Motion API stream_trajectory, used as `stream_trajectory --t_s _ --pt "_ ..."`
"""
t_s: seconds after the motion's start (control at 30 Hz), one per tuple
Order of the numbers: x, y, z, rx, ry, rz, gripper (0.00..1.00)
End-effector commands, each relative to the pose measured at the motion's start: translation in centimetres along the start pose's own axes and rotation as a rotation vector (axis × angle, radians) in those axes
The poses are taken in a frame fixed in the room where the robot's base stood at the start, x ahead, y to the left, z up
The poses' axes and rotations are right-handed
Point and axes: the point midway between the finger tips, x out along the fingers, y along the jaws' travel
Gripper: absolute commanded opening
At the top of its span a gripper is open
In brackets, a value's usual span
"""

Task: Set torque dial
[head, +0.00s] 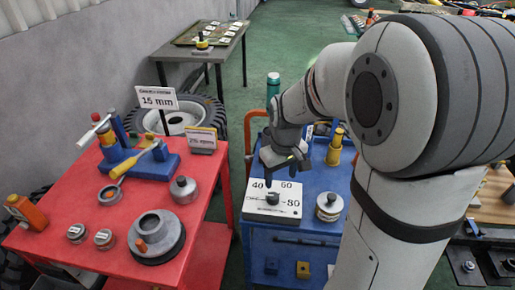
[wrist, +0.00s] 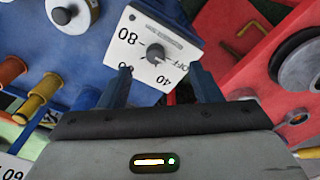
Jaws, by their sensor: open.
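The torque dial is a dark round knob (head: 272,198) on a white panel (head: 256,207) marked 40, 60 and 80, on top of a blue cabinet. In the wrist view the knob (wrist: 156,53) is at the upper middle of the panel (wrist: 140,28), where 80, 40 and OFF can be read; another number is partly hidden by a finger. The knob's setting is too small to read surely. My gripper (head: 285,172) is above the panel's far side in the head view. In the wrist view my gripper (wrist: 161,70) is open and empty, with the knob ahead between its fingertips, apart from them.
A round metal weight (head: 328,207) stands right of the panel.

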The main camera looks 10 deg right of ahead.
Motion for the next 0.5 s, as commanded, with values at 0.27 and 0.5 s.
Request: stream_trajectory --t_s 0.27,0.5 --pt "6.2 1.5 -4.5 -0.127 -0.066 -0.027 0.58" --pt "8.6 1.7 -5.1 -0.151 -0.077 -0.033 0.58"
